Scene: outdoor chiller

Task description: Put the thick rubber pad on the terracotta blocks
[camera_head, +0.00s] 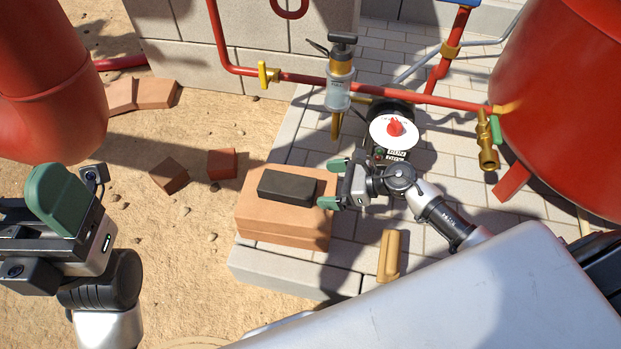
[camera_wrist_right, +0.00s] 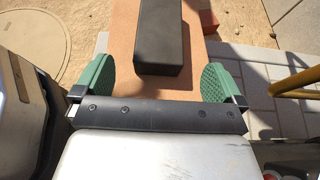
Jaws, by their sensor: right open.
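The thick rubber pad (camera_head: 287,187) is a black rectangular block lying flat on top of the terracotta blocks (camera_head: 262,217). The blocks are stacked on the edge of the paved slab. My right gripper (camera_head: 329,184) is open at the right end of the pad, apart from it. In the right wrist view the pad (camera_wrist_right: 160,38) lies ahead of and between the green fingertips (camera_wrist_right: 158,80), with the terracotta top (camera_wrist_right: 123,40) under it. My left gripper (camera_head: 50,200) is at the lower left, over the sand; its fingers overlap, so its opening does not show.
Loose bricks (camera_head: 222,163) lie on the sand behind the blocks. A red pipe (camera_head: 300,78) with a brass valve (camera_head: 488,145) crosses behind. A red tank (camera_head: 560,100) stands at the right. A yellowish wooden piece (camera_head: 390,255) lies on the paving near my right arm.

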